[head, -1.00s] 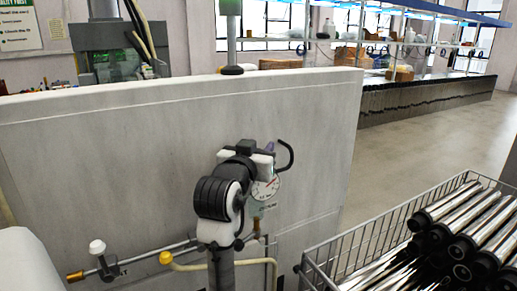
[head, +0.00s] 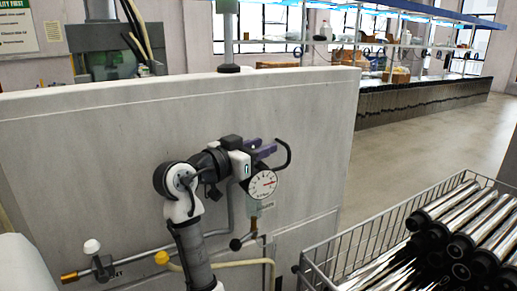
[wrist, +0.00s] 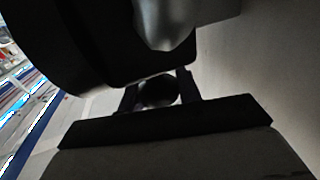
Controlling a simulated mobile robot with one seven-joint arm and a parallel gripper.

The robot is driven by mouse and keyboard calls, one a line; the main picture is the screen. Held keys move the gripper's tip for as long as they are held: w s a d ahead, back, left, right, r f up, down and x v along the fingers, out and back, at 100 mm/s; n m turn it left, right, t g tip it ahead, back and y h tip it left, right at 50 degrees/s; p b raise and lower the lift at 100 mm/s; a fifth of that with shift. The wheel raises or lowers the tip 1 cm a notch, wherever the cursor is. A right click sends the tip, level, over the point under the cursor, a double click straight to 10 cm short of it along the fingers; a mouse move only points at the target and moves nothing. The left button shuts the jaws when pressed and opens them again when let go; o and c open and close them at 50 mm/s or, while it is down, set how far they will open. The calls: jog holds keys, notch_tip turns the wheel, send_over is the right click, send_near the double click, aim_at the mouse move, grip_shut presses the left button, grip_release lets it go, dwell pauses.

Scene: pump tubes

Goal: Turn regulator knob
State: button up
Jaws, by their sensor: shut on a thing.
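The regulator is mounted on the pale grey panel. Its round white gauge (head: 262,184) faces me with a red needle, and a clear bowl hangs below it. My gripper (head: 264,149), with purple fingers, reaches in from the left just above the gauge. In the wrist view a dark round knob (wrist: 158,92) sits between my two fingers, which are shut on it. The picture there is very dark, so markings on the knob cannot be made out. In the head view the knob is hidden by the gripper.
The grey panel (head: 90,150) stands close behind the regulator. A wire basket (head: 330,250) of metal pump tubes (head: 450,225) stands at right. Open floor lies beyond.

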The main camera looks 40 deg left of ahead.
dwell(0.3)
jog(key=o, duration=1)
jog(key=shift+c, duration=0.2)
jog(key=s+a+b, duration=0.1)
jog(key=s+b, duration=0.3)
jog(key=s, duration=0.9)
jog(key=shift+s+a, duration=0.3)
jog(key=shift+s, duration=0.1)
